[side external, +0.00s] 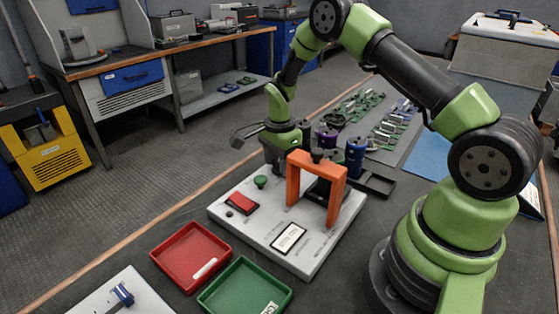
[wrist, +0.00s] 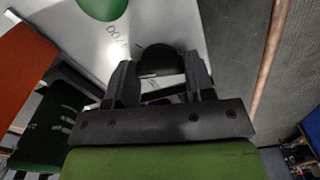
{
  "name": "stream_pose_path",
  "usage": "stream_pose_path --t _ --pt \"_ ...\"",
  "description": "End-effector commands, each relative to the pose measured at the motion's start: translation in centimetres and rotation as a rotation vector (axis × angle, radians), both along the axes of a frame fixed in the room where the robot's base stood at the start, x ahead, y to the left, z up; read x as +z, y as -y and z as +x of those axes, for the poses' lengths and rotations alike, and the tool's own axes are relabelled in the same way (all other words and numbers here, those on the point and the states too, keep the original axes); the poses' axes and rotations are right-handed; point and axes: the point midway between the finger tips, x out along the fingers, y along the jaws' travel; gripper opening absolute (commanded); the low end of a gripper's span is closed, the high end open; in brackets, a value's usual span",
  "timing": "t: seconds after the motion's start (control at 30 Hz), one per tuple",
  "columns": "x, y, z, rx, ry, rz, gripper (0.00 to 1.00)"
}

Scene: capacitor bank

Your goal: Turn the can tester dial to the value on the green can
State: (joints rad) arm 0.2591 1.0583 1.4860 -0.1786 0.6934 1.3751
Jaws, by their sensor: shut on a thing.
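The can tester is a pale panel (side external: 250,228) with an orange arch (side external: 317,165), a red block (side external: 241,203) and a green knob (side external: 261,181); the green knob also shows in the wrist view (wrist: 103,7). My gripper (side external: 277,160) is down at the panel's far edge. In the wrist view my gripper (wrist: 158,82) is shut on a round black dial (wrist: 158,58), one finger on each side. Printed digits beside the dial are only partly readable. A dark green thing with white marks (wrist: 50,125) is at lower left; I cannot tell whether it is the green can.
Purple cans (side external: 327,138) and a blue can (side external: 355,152) stand behind the arch, close to my gripper. A red tray (side external: 190,256) and a green tray (side external: 244,290) lie in front of the panel. Circuit boards (side external: 395,120) lie at the back on a grey mat.

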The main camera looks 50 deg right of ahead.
Motion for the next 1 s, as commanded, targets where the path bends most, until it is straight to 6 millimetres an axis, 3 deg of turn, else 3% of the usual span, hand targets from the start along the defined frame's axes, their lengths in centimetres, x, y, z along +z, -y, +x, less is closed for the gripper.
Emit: stream_pose_path --t 1.0 --pt "0.08 0.05 0.01 0.896 0.000 -0.001 0.25"
